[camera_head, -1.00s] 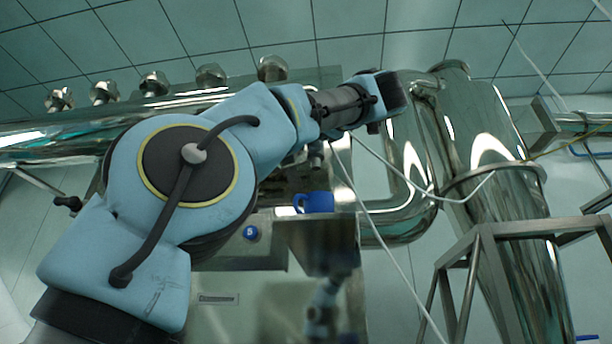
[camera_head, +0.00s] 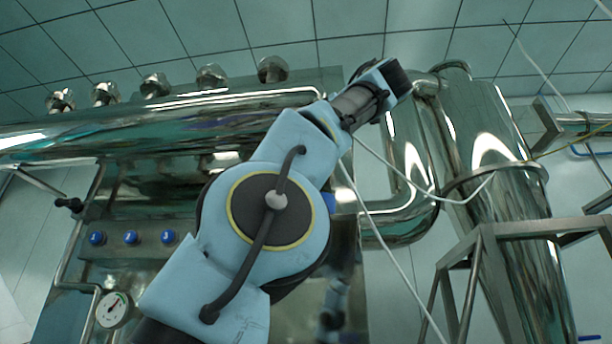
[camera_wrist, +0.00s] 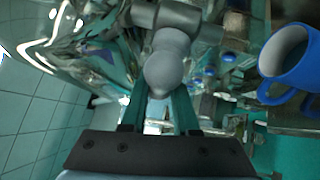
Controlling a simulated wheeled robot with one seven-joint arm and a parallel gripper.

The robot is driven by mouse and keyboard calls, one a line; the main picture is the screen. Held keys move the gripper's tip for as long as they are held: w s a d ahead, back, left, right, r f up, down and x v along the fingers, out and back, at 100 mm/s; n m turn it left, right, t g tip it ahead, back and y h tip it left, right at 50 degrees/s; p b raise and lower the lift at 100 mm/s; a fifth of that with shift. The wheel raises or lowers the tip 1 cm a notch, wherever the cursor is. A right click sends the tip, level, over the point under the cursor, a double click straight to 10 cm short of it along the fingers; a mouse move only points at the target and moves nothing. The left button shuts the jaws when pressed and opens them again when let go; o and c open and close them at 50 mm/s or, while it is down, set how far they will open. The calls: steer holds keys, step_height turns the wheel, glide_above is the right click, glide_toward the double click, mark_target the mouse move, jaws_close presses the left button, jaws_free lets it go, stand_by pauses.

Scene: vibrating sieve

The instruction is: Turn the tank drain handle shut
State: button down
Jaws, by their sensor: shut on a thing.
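In the wrist view a grey, rounded handle (camera_wrist: 168,70), which I take for the drain handle, sits between the two teal fingers of my gripper (camera_wrist: 160,92). The gripper is shut on it. A grey bar-like part (camera_wrist: 180,17) lies just beyond the handle. How far the handle is turned is not clear. In the head view my arm's dark end is at the upper middle, beside the metal pipes; the fingers and the handle are hidden there.
A blue mug (camera_wrist: 293,62) stands to the right of my gripper in the wrist view. In the head view, blue buttons (camera_head: 131,237) and a gauge (camera_head: 114,309) are at left. A large steel cylinder (camera_head: 520,235) and metal frame (camera_head: 480,250) stand at right.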

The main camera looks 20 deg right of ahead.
steer(key=shift+f, duration=0.1)
steer(key=c, duration=0.7)
jaws_free()
steer(key=v, duration=1)
steer(key=shift+s, duration=0.35)
